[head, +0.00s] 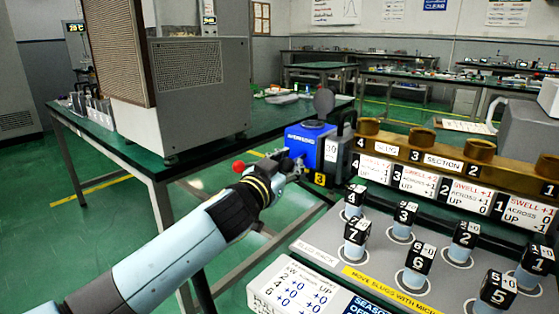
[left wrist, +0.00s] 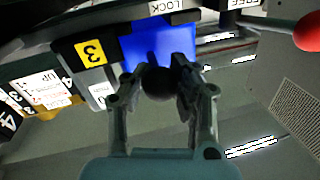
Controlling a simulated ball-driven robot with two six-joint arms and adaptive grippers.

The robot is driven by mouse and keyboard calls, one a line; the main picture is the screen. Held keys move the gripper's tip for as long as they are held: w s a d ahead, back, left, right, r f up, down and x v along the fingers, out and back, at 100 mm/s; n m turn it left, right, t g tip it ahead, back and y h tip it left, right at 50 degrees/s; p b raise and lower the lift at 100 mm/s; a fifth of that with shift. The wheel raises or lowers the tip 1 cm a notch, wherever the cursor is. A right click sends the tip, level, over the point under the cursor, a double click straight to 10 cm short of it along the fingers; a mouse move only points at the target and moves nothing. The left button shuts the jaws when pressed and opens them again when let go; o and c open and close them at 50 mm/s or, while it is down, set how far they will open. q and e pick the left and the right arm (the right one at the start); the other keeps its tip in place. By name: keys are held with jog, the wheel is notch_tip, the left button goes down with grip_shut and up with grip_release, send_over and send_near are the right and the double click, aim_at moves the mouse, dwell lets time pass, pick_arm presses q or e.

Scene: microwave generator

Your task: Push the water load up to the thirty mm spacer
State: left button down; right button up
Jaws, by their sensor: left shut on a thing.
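The blue water load (head: 308,142) stands at the end of the brass waveguide, with white lettering on its side. A pale plate marked 30, the spacer (head: 331,150), is just to its right; I cannot tell whether they touch. My left gripper (head: 287,163) is at the water load's near left side. In the left wrist view, my left gripper (left wrist: 160,80) is shut on a dark round knob in front of the blue water load (left wrist: 150,45). The fingers hide part of the knob. My right gripper is not in view.
A yellow tag marked 3 (head: 320,179) sits below the spacer. A red ball handle (head: 238,167) is left of my gripper. The slug rack (head: 380,275) with numbered black-topped slugs fills the lower right. A grey cabinet (head: 200,90) stands on the green bench behind.

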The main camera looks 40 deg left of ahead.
pick_arm(q)
jog(key=shift+s+d+f, duration=0.1)
jog(key=shift+s+d, duration=0.05)
jog(key=shift+d, duration=0.45)
jog(key=shift+f, duration=0.1)
jog(key=c, duration=1.5)
grip_release()
jog(key=o, duration=0.5)
jog(key=shift+s+d, duration=0.1)
jog(key=shift+o, duration=0.3)
